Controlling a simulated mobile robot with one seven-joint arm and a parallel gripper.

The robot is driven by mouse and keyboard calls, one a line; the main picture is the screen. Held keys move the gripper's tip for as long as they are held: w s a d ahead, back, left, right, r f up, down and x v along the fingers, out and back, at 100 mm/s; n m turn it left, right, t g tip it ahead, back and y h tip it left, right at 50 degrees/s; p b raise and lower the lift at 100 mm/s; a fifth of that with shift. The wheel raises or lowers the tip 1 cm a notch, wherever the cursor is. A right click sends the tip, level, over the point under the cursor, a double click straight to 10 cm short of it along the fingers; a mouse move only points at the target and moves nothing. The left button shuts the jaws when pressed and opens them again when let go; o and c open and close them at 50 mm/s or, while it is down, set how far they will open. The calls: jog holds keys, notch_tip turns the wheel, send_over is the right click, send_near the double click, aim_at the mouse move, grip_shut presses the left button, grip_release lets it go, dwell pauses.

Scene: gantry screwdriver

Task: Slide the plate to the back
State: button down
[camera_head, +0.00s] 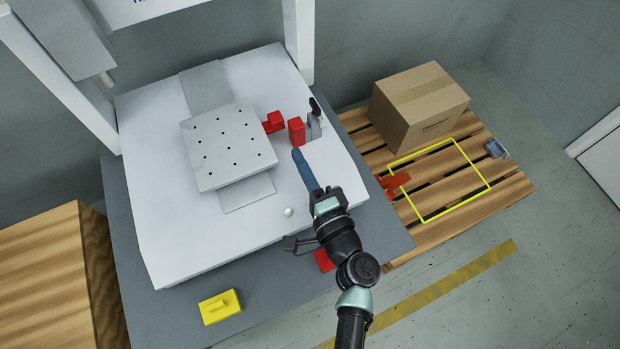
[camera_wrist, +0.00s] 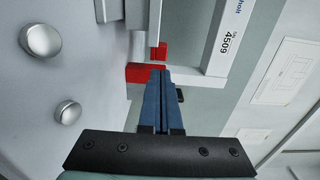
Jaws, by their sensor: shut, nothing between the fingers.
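The plate (camera_head: 228,146) is a light grey block with a grid of small dark holes. In the head view it sits on a flat grey rail strip (camera_head: 248,194) on the white machine bed. My gripper (camera_head: 298,154) has blue fingers, shut and empty, to the right of the plate and apart from it. The fingertips are close to a red block (camera_head: 296,131) in the head view. In the wrist view my gripper (camera_wrist: 161,74) points towards red parts (camera_wrist: 145,73). I cannot make out the plate for certain in the wrist view.
A red clamp-like part (camera_head: 273,122) stands at the plate's right edge, and a grey and black lever part (camera_head: 315,118) stands further right. A small round knob (camera_head: 288,211) is on the bed's front. White gantry posts (camera_head: 299,40) flank the bed. A yellow part (camera_head: 219,306) lies in front.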

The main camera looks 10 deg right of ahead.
aim_at(281, 125)
jog(key=x, duration=0.6)
jog(key=shift+w+a+b, duration=0.1)
jog(key=shift+w+b, duration=0.25)
jog(key=b+x, duration=0.2)
jog(key=x, duration=0.2)
jog(key=shift+w+a+f, duration=0.1)
jog(key=shift+w+f, duration=0.05)
jog(key=shift+w, duration=0.25)
